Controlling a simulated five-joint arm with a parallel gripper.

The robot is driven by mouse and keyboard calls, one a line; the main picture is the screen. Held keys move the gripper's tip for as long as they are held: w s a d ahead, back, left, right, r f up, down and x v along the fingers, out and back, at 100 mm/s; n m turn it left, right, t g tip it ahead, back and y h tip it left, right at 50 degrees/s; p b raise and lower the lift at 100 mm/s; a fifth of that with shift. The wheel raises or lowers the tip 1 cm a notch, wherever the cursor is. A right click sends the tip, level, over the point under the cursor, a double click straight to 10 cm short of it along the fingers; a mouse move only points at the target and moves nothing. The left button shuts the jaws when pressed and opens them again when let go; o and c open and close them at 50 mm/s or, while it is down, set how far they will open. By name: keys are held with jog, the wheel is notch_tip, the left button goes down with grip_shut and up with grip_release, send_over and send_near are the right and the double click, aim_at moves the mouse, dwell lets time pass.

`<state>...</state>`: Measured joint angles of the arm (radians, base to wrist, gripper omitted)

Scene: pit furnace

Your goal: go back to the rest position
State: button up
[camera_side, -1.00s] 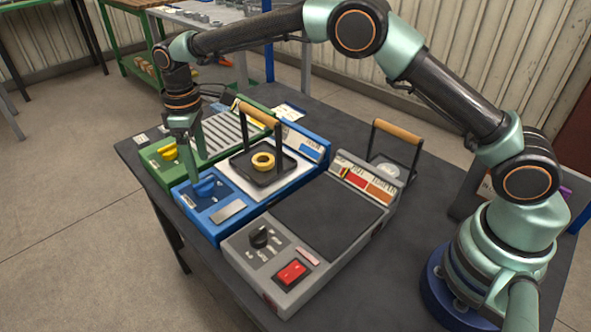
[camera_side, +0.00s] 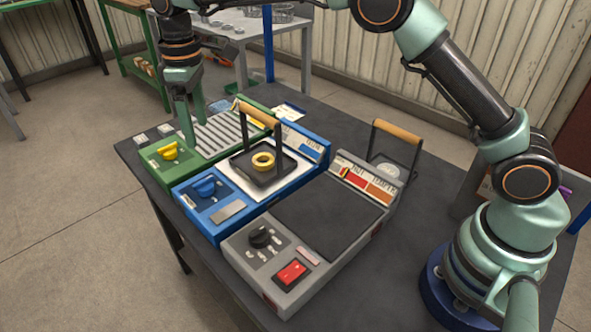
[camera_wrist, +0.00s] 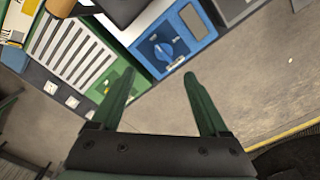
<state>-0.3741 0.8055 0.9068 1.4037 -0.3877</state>
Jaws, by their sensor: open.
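My gripper (camera_side: 188,116) is raised above the green unit (camera_side: 150,163) at the left end of the table in the side view. In the wrist view my gripper (camera_wrist: 158,85) shows two green fingers spread apart with nothing between them. The blue unit (camera_side: 228,228) stands beside the green one, and its blue knob (camera_side: 205,188) is clear of my fingers. The blue knob also shows beyond the fingertips in the wrist view (camera_wrist: 166,50).
The grey unit (camera_side: 262,285) has a red switch (camera_side: 290,273). Another wooden-handled holder (camera_side: 398,131) stands behind. The dark table (camera_side: 400,270) is bare at front right.

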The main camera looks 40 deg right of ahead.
jog(key=s+d+r+m+t, duration=0.3)
jog(key=s+d+r+m, duration=0.1)
jog(key=s+d+r, duration=0.7)
jog(key=s+d+f+m+t, duration=0.2)
jog(key=s+d+f+m, duration=0.2)
jog(key=s+d, duration=0.5)
jog(key=s+f, duration=0.1)
jog(key=s, duration=0.1)
jog(key=shift+s+m, duration=0.35)
jog(key=shift+m, duration=0.05)
jog(key=shift+f, duration=0.1)
